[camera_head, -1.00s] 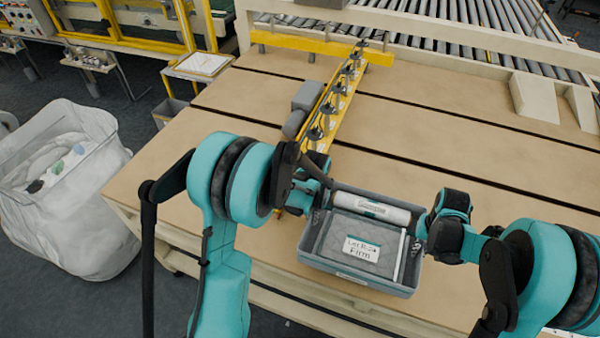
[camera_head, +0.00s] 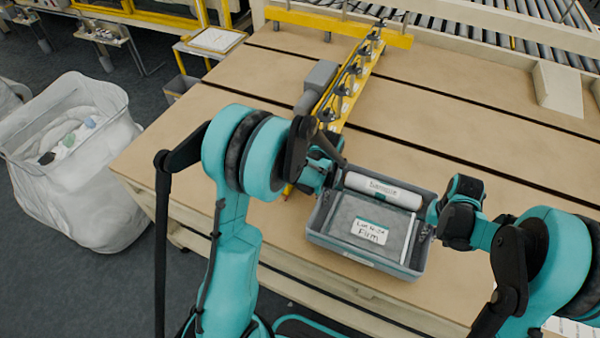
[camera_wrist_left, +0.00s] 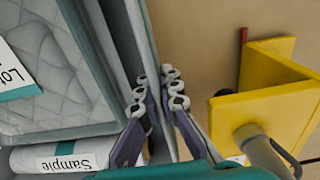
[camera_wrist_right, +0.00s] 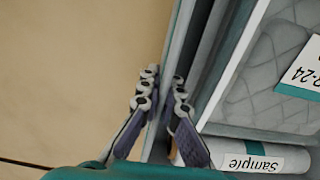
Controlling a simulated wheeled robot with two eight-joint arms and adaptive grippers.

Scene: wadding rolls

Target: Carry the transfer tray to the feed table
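The grey transfer tray (camera_head: 318,237) is at the front edge of the beige feed table (camera_head: 240,88). My left gripper (camera_wrist_left: 157,88) is shut on the tray's left wall, one finger on each side. My right gripper (camera_wrist_right: 164,90) has its fingers around the tray's right wall, seemingly clamped on it. The tray looks about level. I cannot tell whether its underside touches the table.
A yellow rail (camera_head: 358,80) with several black clamps stands on the table, close behind the tray's left corner. Roller conveyors (camera_head: 470,22) run along the back. A white bag (camera_head: 72,165) stands on the floor at left. The table is bare behind and right of the tray.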

